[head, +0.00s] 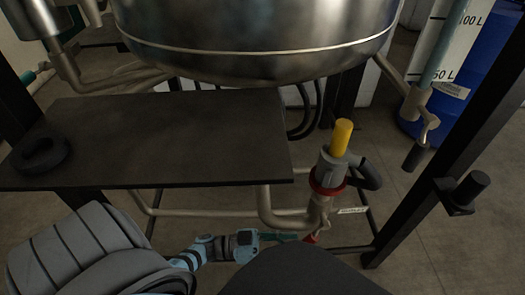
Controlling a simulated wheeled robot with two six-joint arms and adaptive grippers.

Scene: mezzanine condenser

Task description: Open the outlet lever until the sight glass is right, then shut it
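The outlet valve has a grey body with a red collar (328,182), below the vessel. A small white tag (351,210) sits beside its lower pipe; its lettering is too small to read surely. A small red part, seemingly the lever's end (312,238), shows under the valve. My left gripper (292,237) reaches in from the left, its tip at or beside that red part. Whether it touches or grips it is unclear. The sight glass (446,42) is a tube by a white scale marked 100 L and 50 L; its level is hard to read. My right gripper is not in view.
A steel vessel (255,45) hangs above a dark shelf (170,135) holding a black ring (41,154). A yellow-topped part (342,138) rises from the valve. A dark post (450,165) stands right, with a blue drum (492,75) behind. Pipes cross below the shelf.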

